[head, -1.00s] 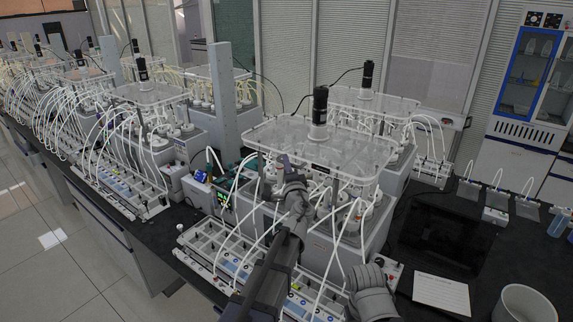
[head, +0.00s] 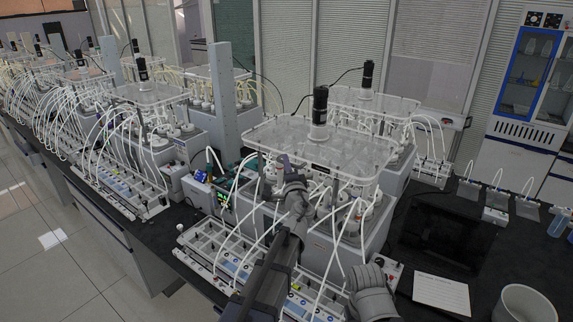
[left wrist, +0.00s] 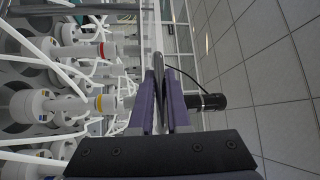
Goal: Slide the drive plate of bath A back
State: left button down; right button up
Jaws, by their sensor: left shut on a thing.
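The drive plate (head: 350,150) of bath A is a clear, rounded plate with a black motor (head: 320,108) standing on it. It lies level over the bath (head: 350,232) and its white-capped bottles. My left gripper (head: 284,160) is at the plate's front edge, left of its middle, and is shut on that edge. In the left wrist view the plate shows edge-on (left wrist: 158,42) between the purple fingers of the gripper (left wrist: 161,78), with the motor (left wrist: 207,102) beyond. The bottles (left wrist: 40,105) lie to the left there. My right gripper is not in view.
White tubes (head: 334,258) hang from the bottles to a long tray of units (head: 232,262) in front. A second bath's plate (head: 375,103) stands close behind. A grey column (head: 222,100) is at left. A black tablet (head: 440,237), white card (head: 441,293) and white cup (head: 525,305) lie at right.

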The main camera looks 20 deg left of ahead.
aim_at(307, 167)
pick_arm(q)
jog(key=w+d, duration=0.1)
jog(key=w, duration=0.2)
jog(key=w+d, duration=0.1)
jog(key=w, duration=0.1)
jog(key=w+d, duration=0.1)
jog(key=w, duration=0.2)
jog(key=shift+w+d, duration=0.1)
jog(key=shift+w, duration=0.25)
jog(key=shift+s, duration=0.1)
jog(key=c, duration=0.9)
grip_release()
jog(key=shift+s, duration=0.1)
jog(key=shift+b+v, duration=0.5)
jog(key=shift+v, duration=3.35)
jog(key=shift+f, duration=0.1)
